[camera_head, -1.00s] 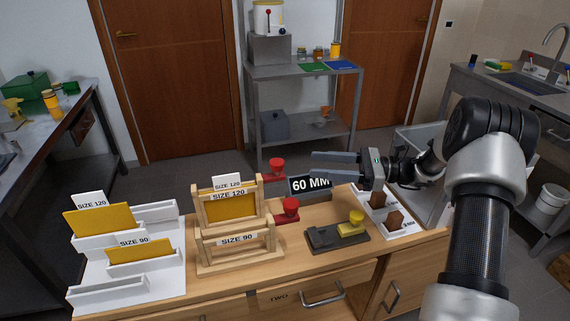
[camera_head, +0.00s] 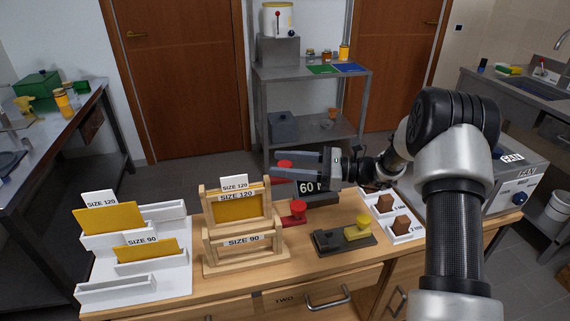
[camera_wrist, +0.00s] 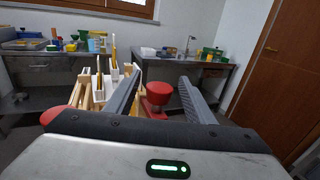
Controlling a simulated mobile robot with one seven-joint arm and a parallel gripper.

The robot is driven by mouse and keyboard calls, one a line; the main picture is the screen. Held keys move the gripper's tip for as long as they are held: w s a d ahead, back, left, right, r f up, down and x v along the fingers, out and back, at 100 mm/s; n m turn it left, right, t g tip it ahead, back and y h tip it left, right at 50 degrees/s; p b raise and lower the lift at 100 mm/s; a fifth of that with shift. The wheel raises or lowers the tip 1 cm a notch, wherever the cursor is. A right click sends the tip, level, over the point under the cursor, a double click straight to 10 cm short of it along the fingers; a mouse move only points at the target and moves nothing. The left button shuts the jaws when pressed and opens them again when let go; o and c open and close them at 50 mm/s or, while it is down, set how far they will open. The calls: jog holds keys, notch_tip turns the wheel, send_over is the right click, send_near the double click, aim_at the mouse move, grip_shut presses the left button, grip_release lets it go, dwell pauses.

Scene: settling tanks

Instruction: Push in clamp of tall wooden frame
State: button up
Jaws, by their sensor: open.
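The tall wooden frame (camera_head: 208,209) holds a yellow panel and carries SIZE 120 labels. A red-knobbed clamp (camera_head: 286,164) stands to its right, and its round red knob (camera_wrist: 158,92) shows in the wrist view. My gripper (camera_head: 271,163) is open and points left, with one finger on each side of this knob; I cannot tell whether they touch it. The nearer red clamp (camera_head: 297,209) is beside the shorter SIZE 90 frame (camera_head: 242,262). It shows partly at the left in the wrist view (camera_wrist: 62,114), cut off by my gripper body.
White racks with yellow panels (camera_head: 147,250) stand at the left. A 60 MM sign (camera_head: 306,189) is partly covered by my gripper. A white tray (camera_head: 402,238) holds brown blocks.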

aim_at(269, 178)
grip_shut()
jog(key=shift+s+a, duration=0.2)
jog(key=shift+a, duration=0.5)
jog(key=shift+s+a, duration=0.25)
jog(key=shift+a, duration=0.45)
jog(key=shift+s+a, duration=0.2)
jog(key=shift+a, duration=0.5)
grip_release()
jog(key=shift+a, duration=0.1)
jog(key=s+d, duration=0.2)
jog(key=d, duration=1.5)
jog(key=shift+d, duration=0.2)
